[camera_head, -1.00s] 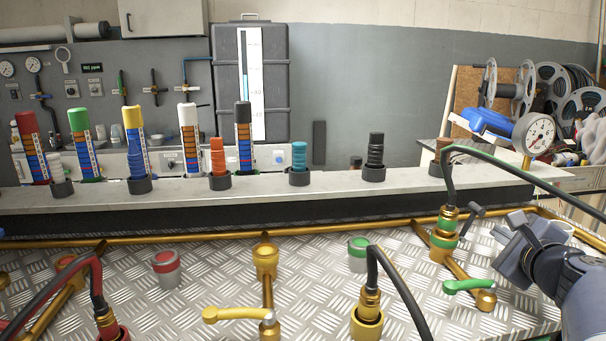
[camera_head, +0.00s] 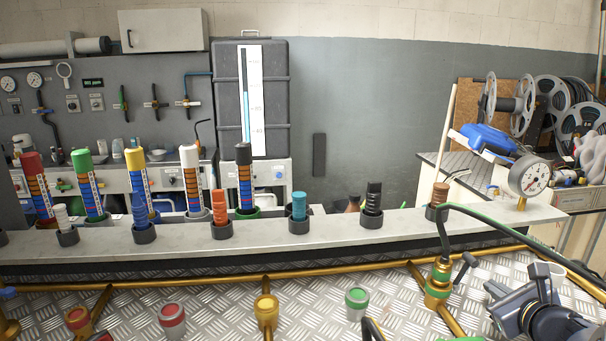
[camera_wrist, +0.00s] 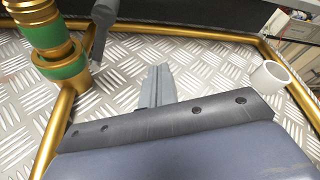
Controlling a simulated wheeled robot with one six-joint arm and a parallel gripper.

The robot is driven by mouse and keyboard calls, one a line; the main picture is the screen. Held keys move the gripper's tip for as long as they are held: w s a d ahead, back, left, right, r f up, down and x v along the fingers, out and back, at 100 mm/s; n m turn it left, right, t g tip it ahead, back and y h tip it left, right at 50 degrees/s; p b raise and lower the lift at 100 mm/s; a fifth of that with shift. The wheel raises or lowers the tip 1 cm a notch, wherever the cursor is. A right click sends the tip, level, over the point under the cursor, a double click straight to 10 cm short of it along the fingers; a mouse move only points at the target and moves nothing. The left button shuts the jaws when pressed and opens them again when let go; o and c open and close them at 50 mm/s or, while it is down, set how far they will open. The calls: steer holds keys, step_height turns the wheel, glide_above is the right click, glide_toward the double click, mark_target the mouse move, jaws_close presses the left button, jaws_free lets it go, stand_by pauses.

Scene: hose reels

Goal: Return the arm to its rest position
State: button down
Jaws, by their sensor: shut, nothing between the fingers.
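My gripper (camera_head: 492,302) is at the lower right of the head view, above the diamond-plate bench top (camera_head: 225,302). Its fingers are shut and hold nothing. In the wrist view the closed grey fingers (camera_wrist: 157,86) stand out over the plate, beyond the dark body of my gripper. A brass coupling with a green band (camera_head: 438,284) stands to the left of my gripper, apart from it, with a black hose on top. The same coupling shows at the upper left of the wrist view (camera_wrist: 60,55). The rest of my arm is mostly out of frame.
A brass pipe (camera_head: 180,282) runs along the bench behind the couplings. A grey rail (camera_head: 330,228) with several coloured plugs lies beyond it. A pressure gauge (camera_head: 529,175) stands behind my gripper. A white ring-ended pipe (camera_wrist: 271,75) is right of the fingers in the wrist view.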

steer(key=shift+d+f+m+y+p, duration=0.1)
steer(key=shift+m+y+p, duration=0.4)
steer(key=shift+m+p, duration=0.6)
steer(key=shift+f+p, duration=0.65)
steer(key=shift+f, duration=0.1)
